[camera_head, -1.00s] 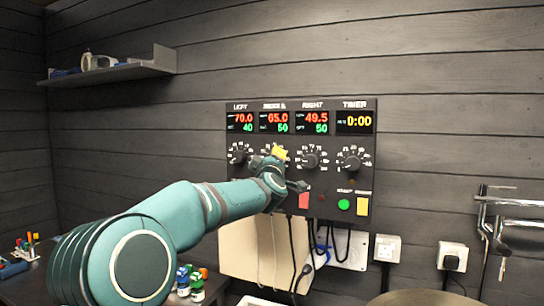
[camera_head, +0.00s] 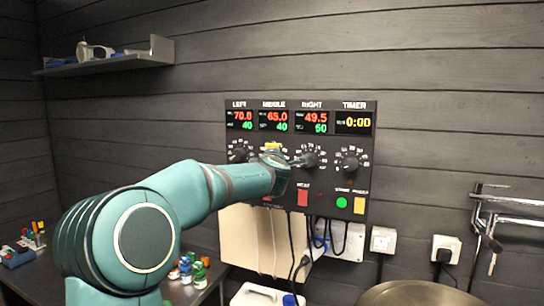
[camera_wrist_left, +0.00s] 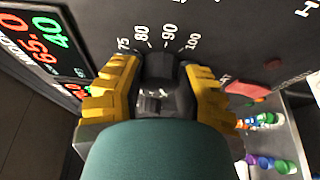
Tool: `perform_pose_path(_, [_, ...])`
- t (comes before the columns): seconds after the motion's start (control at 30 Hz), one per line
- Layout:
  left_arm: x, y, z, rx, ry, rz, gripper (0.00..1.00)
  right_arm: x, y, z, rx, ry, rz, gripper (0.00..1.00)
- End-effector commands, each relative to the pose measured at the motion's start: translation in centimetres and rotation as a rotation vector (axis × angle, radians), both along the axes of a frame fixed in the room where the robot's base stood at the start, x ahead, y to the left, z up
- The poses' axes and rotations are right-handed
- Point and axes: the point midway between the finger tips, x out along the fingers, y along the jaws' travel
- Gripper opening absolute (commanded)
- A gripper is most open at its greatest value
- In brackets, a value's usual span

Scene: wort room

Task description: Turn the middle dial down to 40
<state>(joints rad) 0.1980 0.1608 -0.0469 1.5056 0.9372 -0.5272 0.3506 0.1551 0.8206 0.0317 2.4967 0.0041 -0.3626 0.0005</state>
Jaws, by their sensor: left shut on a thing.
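The middle dial (camera_wrist_left: 158,68) is a black knob on the dark control panel (camera_head: 325,190). My left gripper (camera_wrist_left: 158,80) is shut on it, with one yellow finger on each side. In the head view my left gripper (camera_head: 275,153) and arm hide most of that dial. The middle display (camera_head: 274,121) shows 65.0 in red above 40 in green. The green 40 also shows in the left wrist view (camera_wrist_left: 50,31). Scale marks 75 to 100 show beyond the knob there. My right gripper is not in view.
The left dial (camera_head: 238,152), right dial (camera_head: 309,159) and timer dial (camera_head: 350,162) flank it closely. Below are a red switch (camera_head: 303,197), a green button (camera_head: 342,202) and a yellow button (camera_head: 359,205). Cables hang beneath the panel.

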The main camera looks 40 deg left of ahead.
Motion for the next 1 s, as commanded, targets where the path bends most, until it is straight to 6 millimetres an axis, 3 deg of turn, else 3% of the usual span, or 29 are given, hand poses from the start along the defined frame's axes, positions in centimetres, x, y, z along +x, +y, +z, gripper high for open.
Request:
perform_pose_path(0.43, [0.04,-0.08,0.10,-0.005,-0.003,-0.002,0.00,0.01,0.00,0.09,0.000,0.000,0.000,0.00])
perform_pose_path(0.47, [0.04,-0.08,0.10,-0.005,-0.003,-0.002,0.47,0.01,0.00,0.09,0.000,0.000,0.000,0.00])
perform_pose_path(0.53, [0.04,-0.08,0.09,-0.005,-0.003,-0.002,0.69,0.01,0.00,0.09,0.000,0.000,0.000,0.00])
perform_pose_path(1.0, [-0.89,-0.80,0.16,-0.006,-0.004,-0.002,0.69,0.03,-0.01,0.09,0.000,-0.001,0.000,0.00])
